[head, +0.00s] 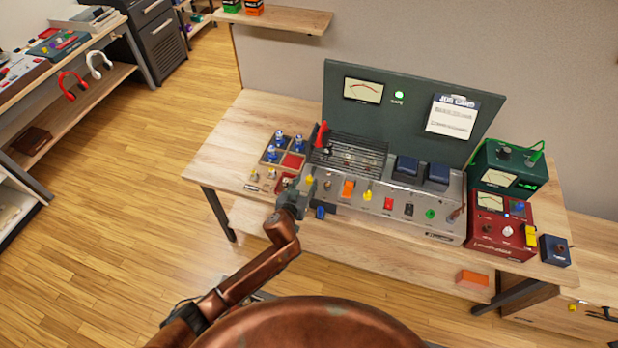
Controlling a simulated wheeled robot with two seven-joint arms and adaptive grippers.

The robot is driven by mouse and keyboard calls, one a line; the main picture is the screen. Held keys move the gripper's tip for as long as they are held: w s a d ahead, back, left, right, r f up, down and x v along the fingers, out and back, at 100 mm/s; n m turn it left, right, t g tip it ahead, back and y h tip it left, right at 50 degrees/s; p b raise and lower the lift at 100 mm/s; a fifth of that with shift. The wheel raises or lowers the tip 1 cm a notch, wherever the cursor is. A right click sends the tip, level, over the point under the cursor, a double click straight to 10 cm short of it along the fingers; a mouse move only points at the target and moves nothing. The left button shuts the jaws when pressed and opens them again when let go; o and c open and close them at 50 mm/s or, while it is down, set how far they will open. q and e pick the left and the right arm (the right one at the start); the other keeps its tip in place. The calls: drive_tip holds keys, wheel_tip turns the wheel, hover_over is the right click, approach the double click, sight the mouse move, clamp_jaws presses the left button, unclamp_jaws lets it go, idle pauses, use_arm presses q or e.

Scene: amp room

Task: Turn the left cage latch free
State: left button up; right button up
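A black wire cage (350,153) stands on the left part of the grey amp chassis (390,222), in front of the dark green back panel (400,110). A red upright piece (321,134) stands at the cage's left end; I cannot tell whether it is the latch. No left latch can be made out clearly. My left gripper (302,190) is at the chassis's front left corner, below and in front of the cage's left end. Its fingers are small and partly merged with the chassis, so their opening and any contact are unclear. My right gripper is out of view.
A parts tray (271,157) with blue-topped tubes lies left of the cage. Coloured switches line the chassis front. A green meter box (508,168) and a red one (502,222) stand at the right. The bench's left end (228,150) is clear.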

sight(309, 177)
use_arm(q)
drive_tip(key=shift+b+x, duration=0.35)
drive_tip(key=shift+x, duration=2.05)
clamp_jaws()
